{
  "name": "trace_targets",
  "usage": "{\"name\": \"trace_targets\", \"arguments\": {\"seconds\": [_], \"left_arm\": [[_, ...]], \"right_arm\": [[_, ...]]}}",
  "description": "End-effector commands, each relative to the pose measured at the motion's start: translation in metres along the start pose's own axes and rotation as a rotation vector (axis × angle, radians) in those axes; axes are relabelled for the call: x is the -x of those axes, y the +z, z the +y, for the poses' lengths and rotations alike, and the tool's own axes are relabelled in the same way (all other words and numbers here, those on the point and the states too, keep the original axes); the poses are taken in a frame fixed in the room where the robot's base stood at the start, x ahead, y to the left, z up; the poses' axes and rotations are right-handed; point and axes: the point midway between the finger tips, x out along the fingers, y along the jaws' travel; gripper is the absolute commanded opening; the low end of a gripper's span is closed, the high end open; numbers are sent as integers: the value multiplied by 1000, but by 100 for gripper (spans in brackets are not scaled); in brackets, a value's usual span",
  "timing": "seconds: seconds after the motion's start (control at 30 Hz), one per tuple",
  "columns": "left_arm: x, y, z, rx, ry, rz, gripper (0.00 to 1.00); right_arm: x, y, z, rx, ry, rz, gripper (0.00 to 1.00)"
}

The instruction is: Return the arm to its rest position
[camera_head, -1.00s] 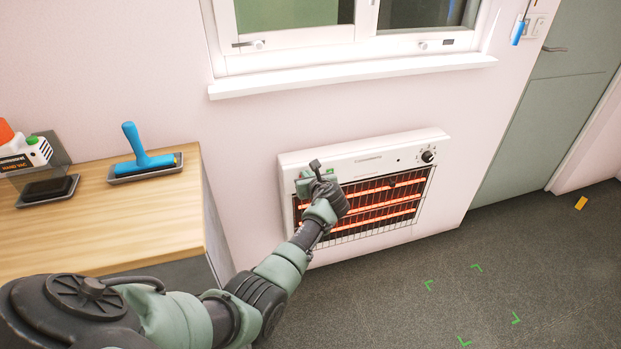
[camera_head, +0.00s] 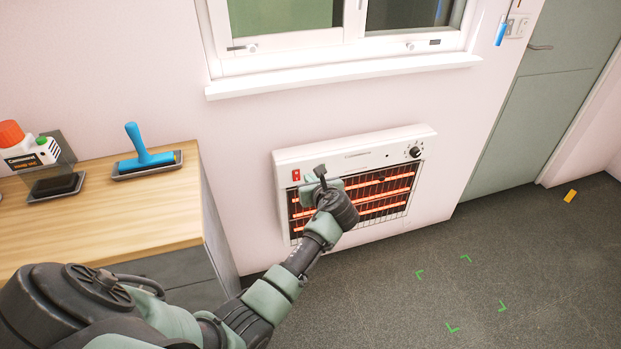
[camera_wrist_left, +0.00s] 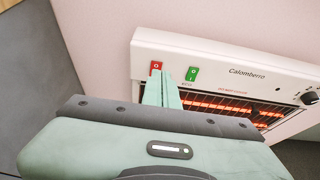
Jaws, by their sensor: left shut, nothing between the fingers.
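My left arm reaches from the lower left toward a white wall heater (camera_head: 385,149) with glowing orange bars. My left gripper (camera_head: 308,188) is in front of the heater's upper left part, and its pale green fingers are shut and empty. In the left wrist view the closed fingertips (camera_wrist_left: 164,80) overlap the heater's front just below a red switch (camera_wrist_left: 156,67). A green switch (camera_wrist_left: 192,75) is to their right. The red switch also shows in the head view (camera_head: 296,175), clear of the gripper. Whether the fingers touch the heater I cannot tell. My right gripper is not in view.
A wood-topped cabinet (camera_head: 130,215) stands at the left, close to my arm. On it are a blue-handled tool (camera_head: 148,158) and a white bottle with an orange cap (camera_head: 28,150). A window sill (camera_head: 340,76) juts out above the heater. The floor with green corner marks (camera_head: 450,328) is open.

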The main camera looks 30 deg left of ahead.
Motion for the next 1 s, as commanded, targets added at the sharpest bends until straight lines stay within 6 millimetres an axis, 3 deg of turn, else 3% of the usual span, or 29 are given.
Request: {"name": "trace_targets", "arguments": {"seconds": [0.67,0.77,0.83,0.97,1.0], "left_arm": [[4,-3,0,5,-2,6,0],[0,-28,0,41,-19,44,0],[-3,-64,2,97,-38,98,0],[-3,-156,12,273,-60,253,0],[-1,-187,18,337,-57,307,0]], "right_arm": [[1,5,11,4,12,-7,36],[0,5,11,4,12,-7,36],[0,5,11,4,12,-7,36],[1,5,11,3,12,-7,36],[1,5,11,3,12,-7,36]]}}
